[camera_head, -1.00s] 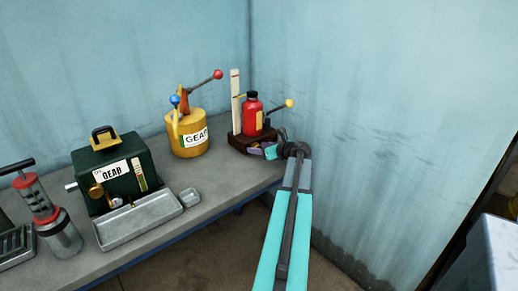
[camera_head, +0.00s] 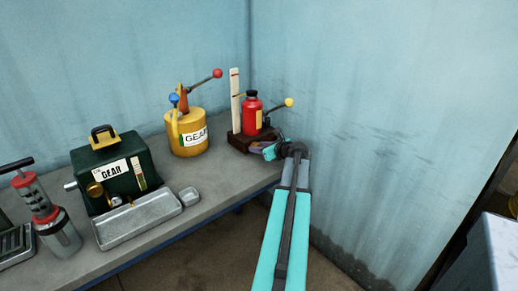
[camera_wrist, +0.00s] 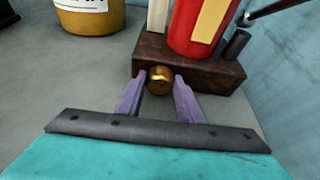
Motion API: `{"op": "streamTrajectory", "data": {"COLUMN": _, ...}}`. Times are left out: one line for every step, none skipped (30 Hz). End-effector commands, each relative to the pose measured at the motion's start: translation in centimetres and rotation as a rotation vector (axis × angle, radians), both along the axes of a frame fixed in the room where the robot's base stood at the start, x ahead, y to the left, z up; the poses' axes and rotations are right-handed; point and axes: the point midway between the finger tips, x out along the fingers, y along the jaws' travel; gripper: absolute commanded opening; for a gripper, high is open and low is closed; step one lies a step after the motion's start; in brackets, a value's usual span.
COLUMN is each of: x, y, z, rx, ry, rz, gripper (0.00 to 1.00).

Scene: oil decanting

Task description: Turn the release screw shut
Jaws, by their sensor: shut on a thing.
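The release screw (camera_wrist: 160,79) is a round brass knob on the front of a dark brown base block (camera_wrist: 205,72), seen in the wrist view. My gripper (camera_wrist: 160,84) has its two purple fingers closed on either side of the knob. The red bottle jack (camera_head: 252,115) stands upright on the block in the head view, with its lower body also in the wrist view (camera_wrist: 188,25). In the head view, my gripper (camera_head: 262,150) is at the front of the block, and the screw is hidden there.
A white upright scale (camera_head: 235,100) stands beside the red body, and a yellow-knobbed lever (camera_head: 289,103) sticks out right. A yellow GEAR can (camera_head: 187,133), a green GEAR box (camera_head: 115,172) and a metal tray (camera_head: 137,220) are to the left. The wall is close on the right.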

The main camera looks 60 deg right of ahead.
Motion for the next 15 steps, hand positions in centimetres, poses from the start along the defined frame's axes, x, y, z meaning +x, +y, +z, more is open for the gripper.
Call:
{"op": "streamTrajectory", "data": {"x": 0.06, "y": 0.29, "z": -0.13, "rx": -0.024, "ry": 0.008, "rz": 0.002, "gripper": 0.11}}
{"op": "streamTrajectory", "data": {"x": 0.05, "y": 0.31, "z": -0.15, "rx": -0.041, "ry": 0.014, "rz": 0.002, "gripper": 0.11}}
{"op": "streamTrajectory", "data": {"x": 0.05, "y": 0.37, "z": -0.2, "rx": -0.067, "ry": 0.022, "rz": 0.002, "gripper": 0.11}}
{"op": "streamTrajectory", "data": {"x": 0.05, "y": 0.4, "z": -0.22, "rx": -0.086, "ry": 0.029, "rz": 0.002, "gripper": 0.11}}
{"op": "streamTrajectory", "data": {"x": 0.04, "y": 0.41, "z": -0.24, "rx": -0.107, "ry": 0.036, "rz": 0.001, "gripper": 0.11}}
{"op": "streamTrajectory", "data": {"x": 0.05, "y": 0.46, "z": -0.28, "rx": -0.136, "ry": 0.045, "rz": 0.002, "gripper": 0.11}}
{"op": "streamTrajectory", "data": {"x": 0.05, "y": 0.49, "z": -0.3, "rx": -0.157, "ry": 0.053, "rz": 0.002, "gripper": 0.11}}
{"op": "streamTrajectory", "data": {"x": 0.06, "y": 0.51, "z": -0.32, "rx": -0.181, "ry": 0.06, "rz": 0.002, "gripper": 0.11}}
{"op": "streamTrajectory", "data": {"x": 0.09, "y": 0.57, "z": -0.35, "rx": -0.211, "ry": 0.07, "rz": 0.002, "gripper": 0.11}}
{"op": "streamTrajectory", "data": {"x": 0.1, "y": 0.59, "z": -0.37, "rx": -0.233, "ry": 0.077, "rz": 0.002, "gripper": 0.11}}
{"op": "streamTrajectory", "data": {"x": 0.12, "y": 0.61, "z": -0.39, "rx": -0.258, "ry": 0.086, "rz": 0.002, "gripper": 0.11}}
{"op": "streamTrajectory", "data": {"x": 0.13, "y": 0.65, "z": -0.42, "rx": -0.287, "ry": 0.096, "rz": 0.003, "gripper": 0.11}}
{"op": "streamTrajectory", "data": {"x": 0.13, "y": 0.65, "z": -0.44, "rx": -0.31, "ry": 0.104, "rz": 0.002, "gripper": 0.11}}
{"op": "streamTrajectory", "data": {"x": 0.13, "y": 0.67, "z": -0.46, "rx": -0.333, "ry": 0.111, "rz": 0.002, "gripper": 0.11}}
{"op": "streamTrajectory", "data": {"x": 0.14, "y": 0.69, "z": -0.49, "rx": -0.359, "ry": 0.12, "rz": 0.002, "gripper": 0.11}}
